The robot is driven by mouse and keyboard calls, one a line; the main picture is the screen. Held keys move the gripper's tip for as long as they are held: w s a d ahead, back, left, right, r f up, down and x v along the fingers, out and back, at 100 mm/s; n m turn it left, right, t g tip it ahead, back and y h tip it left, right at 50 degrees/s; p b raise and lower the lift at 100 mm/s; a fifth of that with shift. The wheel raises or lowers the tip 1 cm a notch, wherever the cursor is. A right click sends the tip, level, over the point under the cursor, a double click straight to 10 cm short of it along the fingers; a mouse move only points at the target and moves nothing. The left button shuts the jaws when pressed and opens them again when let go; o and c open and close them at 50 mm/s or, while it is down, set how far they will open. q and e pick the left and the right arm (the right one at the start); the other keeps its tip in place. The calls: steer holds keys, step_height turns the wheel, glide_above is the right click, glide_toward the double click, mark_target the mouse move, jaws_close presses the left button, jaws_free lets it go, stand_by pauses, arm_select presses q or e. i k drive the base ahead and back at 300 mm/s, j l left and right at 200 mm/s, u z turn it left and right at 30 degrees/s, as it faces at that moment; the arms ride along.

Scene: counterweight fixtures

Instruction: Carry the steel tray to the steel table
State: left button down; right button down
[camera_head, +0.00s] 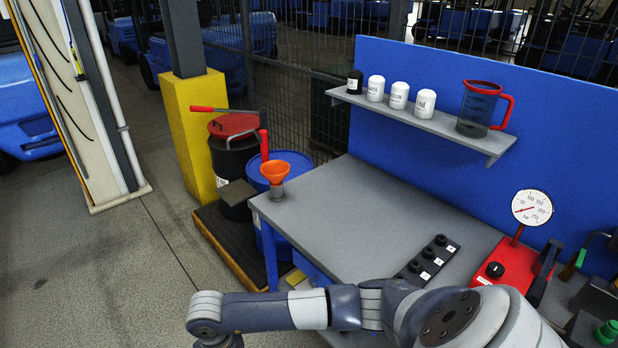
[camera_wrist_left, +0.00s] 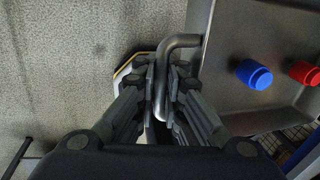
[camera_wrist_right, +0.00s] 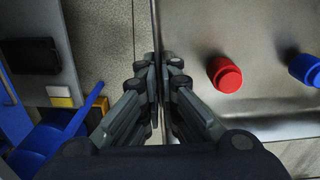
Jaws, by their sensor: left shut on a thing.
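The steel tray (camera_wrist_left: 228,82) fills the right side of the left wrist view, with a blue cap-like piece (camera_wrist_left: 253,75) and a red one (camera_wrist_left: 304,72) on it. My left gripper (camera_wrist_left: 161,85) is shut on the tray's bent round handle (camera_wrist_left: 180,41). The tray (camera_wrist_right: 265,30) also fills the right of the right wrist view. My right gripper (camera_wrist_right: 163,75) is at its edge, its fingers close together; whether they hold anything is hidden. The tray and both grippers are out of the head view. I cannot tell which surface is the steel table.
A grey-topped bench (camera_head: 345,215) with a blue back panel holds an orange funnel (camera_head: 275,171), a black button strip (camera_head: 427,260) and a red gauge unit (camera_head: 505,268). Drums (camera_head: 233,160) stand beside a yellow post (camera_head: 195,125). Floor at the left (camera_head: 95,270) is clear.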

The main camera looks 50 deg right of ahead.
mark_target(339, 211)
steer(key=i+u, duration=0.3)
steer(key=i, duration=0.65)
steer(key=i+z, duration=0.25)
steer(key=z, duration=0.15)
steer(key=i+j+z, duration=0.15)
steer(key=z, duration=0.75)
steer(key=i+j+z, duration=0.1)
steer(key=z, duration=0.3)
steer(key=j+z, duration=0.15)
steer(key=z, duration=0.3)
steer(key=i+j+z, duration=0.1)
steer(key=z, duration=0.35)
steer(key=j+z, duration=0.1)
steer(key=z, duration=0.35)
